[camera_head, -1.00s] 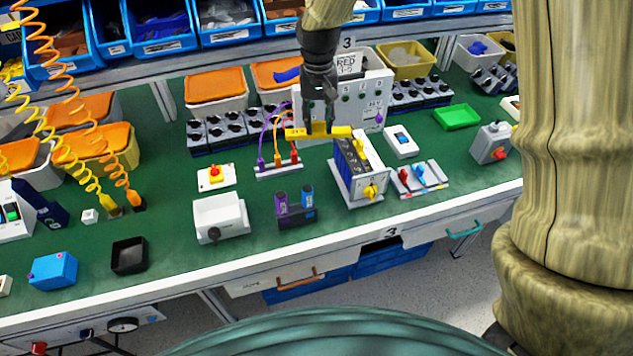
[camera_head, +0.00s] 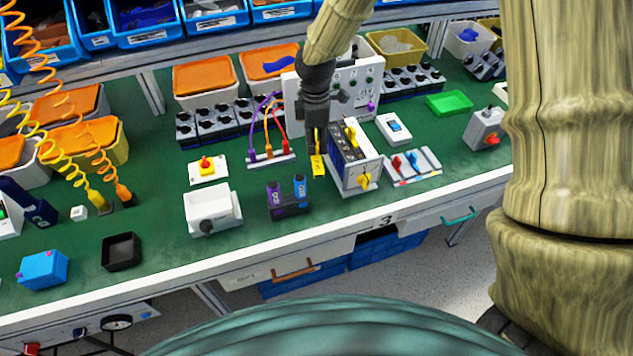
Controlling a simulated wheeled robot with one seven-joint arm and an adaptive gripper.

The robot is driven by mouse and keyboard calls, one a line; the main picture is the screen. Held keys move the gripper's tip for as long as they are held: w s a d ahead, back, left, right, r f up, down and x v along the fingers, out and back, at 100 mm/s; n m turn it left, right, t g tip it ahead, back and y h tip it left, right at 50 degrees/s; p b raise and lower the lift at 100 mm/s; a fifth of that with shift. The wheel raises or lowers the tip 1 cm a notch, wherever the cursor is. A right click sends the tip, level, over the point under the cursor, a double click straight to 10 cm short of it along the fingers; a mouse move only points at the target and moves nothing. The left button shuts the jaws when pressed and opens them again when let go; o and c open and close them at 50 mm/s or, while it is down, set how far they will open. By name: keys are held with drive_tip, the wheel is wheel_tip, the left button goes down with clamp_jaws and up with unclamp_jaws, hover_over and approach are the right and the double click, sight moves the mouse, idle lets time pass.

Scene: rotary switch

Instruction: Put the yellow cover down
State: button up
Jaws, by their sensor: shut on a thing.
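The yellow cover (camera_head: 318,166) shows as a small narrow yellow piece below my gripper, just left of the switch box. My gripper (camera_head: 317,150) points down and is shut on the cover. The fingers hide part of the cover, and I cannot tell whether its lower end touches the green bench top. The switch box (camera_head: 338,173) has a dark top face with a yellow knob at its upper right (camera_head: 351,133) and a yellow rotary knob (camera_head: 364,181) on its light front. My gripper is close to the box's left side; contact cannot be told.
Purple, orange and red plugs on a strip (camera_head: 271,158) stand left of my gripper. A holder with purple and blue cells (camera_head: 288,207) stands in front. A grey panel (camera_head: 361,85) rises behind. Green bench (camera_head: 160,210) is clear further left.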

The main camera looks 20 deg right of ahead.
drive_tip(key=shift+s+f+n, duration=0.2)
drive_tip(key=shift+f+n, duration=0.35)
drive_tip(key=shift+n, duration=0.55)
drive_tip(key=shift+f, duration=0.3)
drive_tip(key=shift+f+p, duration=1.2)
drive_tip(key=shift+f, duration=3.5)
drive_tip(key=o, duration=0.9)
drive_tip(key=shift+f, duration=0.15)
drive_tip(key=shift+r+b, duration=1.55)
drive_tip(key=shift+r, duration=4.6)
